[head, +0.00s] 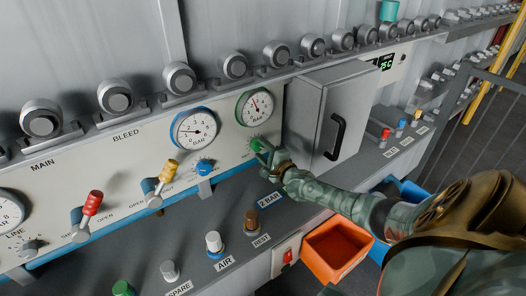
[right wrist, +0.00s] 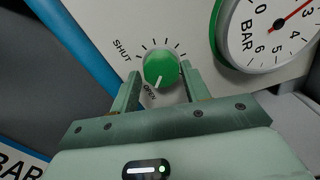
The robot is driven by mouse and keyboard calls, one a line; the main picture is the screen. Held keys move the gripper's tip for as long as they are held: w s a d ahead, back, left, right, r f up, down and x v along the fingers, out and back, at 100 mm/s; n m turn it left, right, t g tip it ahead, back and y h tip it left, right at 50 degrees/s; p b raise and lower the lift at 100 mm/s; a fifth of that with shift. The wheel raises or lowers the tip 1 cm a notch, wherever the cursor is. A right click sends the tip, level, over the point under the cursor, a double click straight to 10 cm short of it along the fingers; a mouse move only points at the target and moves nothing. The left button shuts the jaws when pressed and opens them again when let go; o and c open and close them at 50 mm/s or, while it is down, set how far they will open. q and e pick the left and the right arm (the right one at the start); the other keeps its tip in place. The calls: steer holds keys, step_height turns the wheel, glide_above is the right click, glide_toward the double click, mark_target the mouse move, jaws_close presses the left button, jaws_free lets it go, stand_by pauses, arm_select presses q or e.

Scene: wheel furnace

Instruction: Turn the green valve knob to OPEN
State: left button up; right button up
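The green valve knob (right wrist: 160,66) is on the pale panel below the green-rimmed gauge. SHUT is printed to its upper left and OPEN just below it. Its white pointer mark faces down, at or very close to the OPEN label. In the head view the knob (head: 255,143) is partly hidden by my right gripper (head: 264,149). In the right wrist view, the fingers of my right gripper (right wrist: 160,70) lie on both sides of the knob and appear to touch it. My left gripper is not in view.
The green-rimmed gauge (head: 254,107) is just above the knob. A grey cabinet (head: 317,112) with a black handle juts out on the right. A blue knob (head: 204,167) and yellow lever (head: 170,168) are to the left. An orange bin (head: 334,247) is below my right forearm.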

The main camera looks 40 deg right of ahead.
steer(key=o, duration=0.3)
steer(key=shift+s, duration=0.2)
steer(key=s+a+p, duration=0.1)
steer(key=s+p, duration=0.3)
steer(key=s, duration=1.1)
steer(key=shift+s+a, duration=0.4)
